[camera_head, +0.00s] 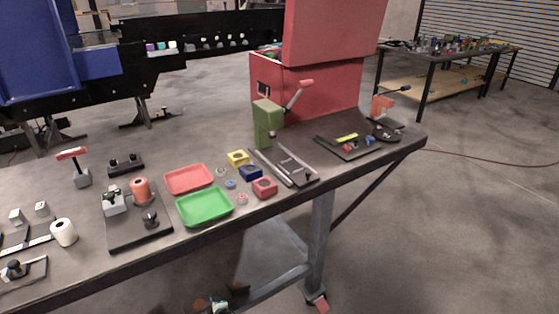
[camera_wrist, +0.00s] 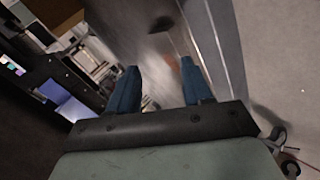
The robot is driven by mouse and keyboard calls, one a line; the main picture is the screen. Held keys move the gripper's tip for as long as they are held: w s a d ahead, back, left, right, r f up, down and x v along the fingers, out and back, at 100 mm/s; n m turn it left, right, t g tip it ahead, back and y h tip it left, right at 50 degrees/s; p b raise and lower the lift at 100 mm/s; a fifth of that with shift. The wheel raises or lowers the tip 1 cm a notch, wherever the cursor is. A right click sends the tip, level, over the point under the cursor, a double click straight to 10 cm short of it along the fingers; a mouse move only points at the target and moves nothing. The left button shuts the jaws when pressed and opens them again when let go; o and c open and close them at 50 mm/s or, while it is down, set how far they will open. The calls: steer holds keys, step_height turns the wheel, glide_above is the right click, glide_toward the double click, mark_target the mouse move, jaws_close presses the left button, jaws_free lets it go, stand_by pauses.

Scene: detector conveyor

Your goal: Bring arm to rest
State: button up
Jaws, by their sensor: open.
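My gripper (camera_wrist: 162,90) shows only in the wrist view. Its two blue fingers stand wide apart with nothing between them. Beyond the fingers a dark, blurred surface and a long pale metal edge run at a slant. The head view does not show my arm or gripper. It shows the grey workbench (camera_head: 235,225) with its objects lying clear of any gripper.
A red tray (camera_head: 189,178) and a green tray (camera_head: 204,207) lie mid-bench, beside small yellow, blue and red blocks. A green press (camera_head: 267,124) and a red cabinet (camera_head: 325,90) stand behind. Another table (camera_head: 450,55) is at the far right. Open floor lies at right.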

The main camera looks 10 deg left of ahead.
steer(key=d+f+m+g+h, duration=0.1)
steer(key=d+f+m+h, duration=0.25)
steer(key=d, duration=0.85)
steer(key=d+f+m+g+h, duration=0.15)
steer(key=d+m, duration=0.25)
steer(key=d, duration=0.8)
steer(key=d+f+m+g+h, duration=0.1)
steer(key=d+f+m+h, duration=0.25)
steer(key=d, duration=0.85)
steer(key=s+d+m+g+h, duration=0.1)
steer(key=s+d+m+g, duration=0.5)
steer(key=s+d, duration=0.75)
steer(key=s+d+r+m+g+y, duration=0.1)
steer(key=s+d+m+g, duration=0.1)
steer(key=s, duration=0.4)
steer(key=s+d+r+m+g+y, duration=0.1)
steer(key=s+d+m+g, duration=0.1)
steer(key=s+m, duration=0.2)
steer(key=shift+s+d+r, duration=0.2)
steer(key=shift+s+d, duration=0.1)
steer(key=shift+s, duration=0.95)
